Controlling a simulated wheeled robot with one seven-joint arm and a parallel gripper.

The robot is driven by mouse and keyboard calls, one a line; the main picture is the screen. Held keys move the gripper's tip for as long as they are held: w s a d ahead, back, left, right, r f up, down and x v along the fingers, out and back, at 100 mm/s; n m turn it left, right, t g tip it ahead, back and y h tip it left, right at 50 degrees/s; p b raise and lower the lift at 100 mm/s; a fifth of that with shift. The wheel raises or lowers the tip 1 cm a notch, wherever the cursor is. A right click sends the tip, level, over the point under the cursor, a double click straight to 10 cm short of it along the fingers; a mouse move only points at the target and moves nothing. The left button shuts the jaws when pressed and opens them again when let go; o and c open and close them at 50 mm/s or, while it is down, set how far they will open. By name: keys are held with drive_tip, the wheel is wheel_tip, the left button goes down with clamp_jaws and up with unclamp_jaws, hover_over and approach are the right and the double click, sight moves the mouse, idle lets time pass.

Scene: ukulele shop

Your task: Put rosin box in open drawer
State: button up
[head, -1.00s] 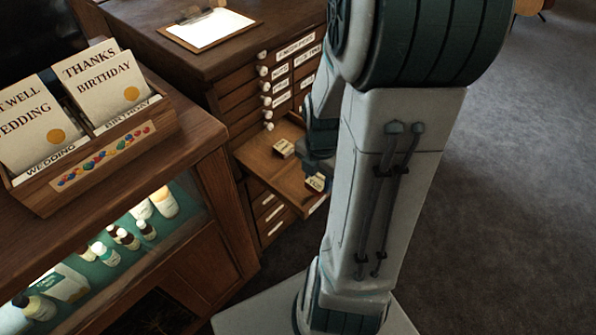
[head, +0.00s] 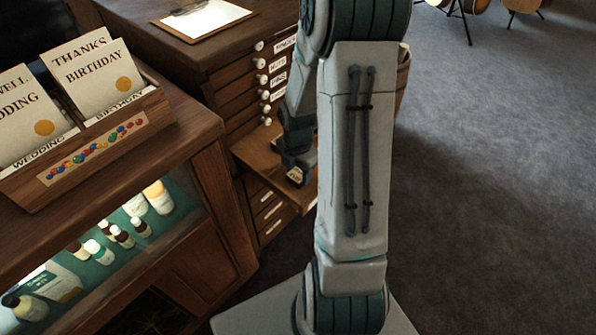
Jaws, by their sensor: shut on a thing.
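The open drawer (head: 257,154) sticks out from the wooden cabinet, left of my arm. My gripper (head: 297,171) is low over the drawer, partly hidden by its own links. It is shut on a small pale box (head: 295,175), which I take to be the rosin box. The box shows in front of the drawer's inside, toward its front right. I cannot tell whether it touches the drawer floor. My arm hides the drawer's right part.
The cabinet (head: 228,82) has several labelled drawers with white knobs, and a clipboard (head: 207,18) lies on top. At left, a glass-fronted counter (head: 190,130) bears a card rack (head: 100,150). Carpet (head: 480,200) at right is mostly clear; instruments stand on stands at the far top right.

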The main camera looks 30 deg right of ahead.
sight(298, 174)
drive_tip(key=shift+f, duration=0.1)
drive_tip(key=o, duration=1)
wheel_tip(298, 174, up, 12)
drive_tip(key=f+p, duration=0.1)
drive_tip(key=p, duration=0.1)
drive_tip(key=shift+s+a+r+m+t, duration=0.35)
drive_tip(key=shift+s+a+r+m, duration=1.65)
drive_tip(key=shift+m, duration=1.65)
drive_tip(key=shift+s+a+r+m+t, duration=0.4)
drive_tip(key=shift+s+a+r+m, duration=1.6)
drive_tip(key=shift+m, duration=1.7)
drive_tip(key=shift+s+a+r+m+t, duration=0.35)
drive_tip(key=shift+s+a+r+m, duration=1.65)
drive_tip(key=shift+m, duration=1.65)
